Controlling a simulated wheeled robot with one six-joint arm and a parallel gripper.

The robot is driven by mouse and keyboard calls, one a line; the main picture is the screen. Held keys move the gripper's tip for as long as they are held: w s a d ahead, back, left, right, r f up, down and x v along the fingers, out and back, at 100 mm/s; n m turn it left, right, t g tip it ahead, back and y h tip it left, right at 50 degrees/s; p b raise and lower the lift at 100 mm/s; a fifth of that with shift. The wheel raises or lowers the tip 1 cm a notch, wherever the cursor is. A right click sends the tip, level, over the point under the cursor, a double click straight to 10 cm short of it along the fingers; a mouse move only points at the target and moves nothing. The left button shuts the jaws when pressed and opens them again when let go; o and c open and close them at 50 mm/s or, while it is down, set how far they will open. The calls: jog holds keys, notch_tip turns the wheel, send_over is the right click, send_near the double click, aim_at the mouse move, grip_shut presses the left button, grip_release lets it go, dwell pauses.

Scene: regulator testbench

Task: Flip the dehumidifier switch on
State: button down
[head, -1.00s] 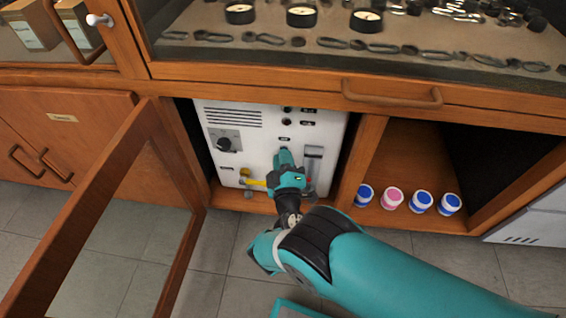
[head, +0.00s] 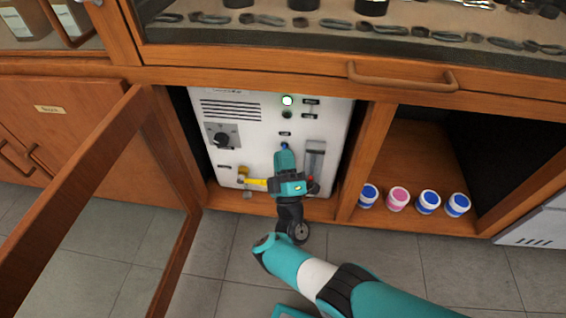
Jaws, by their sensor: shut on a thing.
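The dehumidifier (head: 258,120) is a white-fronted unit inside the open wooden cabinet bay. A round lamp (head: 287,100) near the top of its panel glows green. My gripper (head: 284,150) reaches up to the middle of the panel, below the lamp and a small dark label. It is shut on the switch, which it mostly hides; a small blue spot shows at the fingertips. The fingers themselves are hard to make out at this angle.
A black knob (head: 221,139) and a yellow-handled valve (head: 255,182) sit left of my gripper, a grey vertical piece (head: 314,160) right. The glass-paned door (head: 153,130) stands open at left. Several lidded jars (head: 398,198) stand in the right bay.

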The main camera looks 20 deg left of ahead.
jog(key=shift+s+f, duration=0.1)
jog(key=shift+f, duration=0.15)
jog(key=c, duration=1.1)
grip_release()
jog(key=shift+r, duration=0.1)
jog(key=shift+r, duration=0.15)
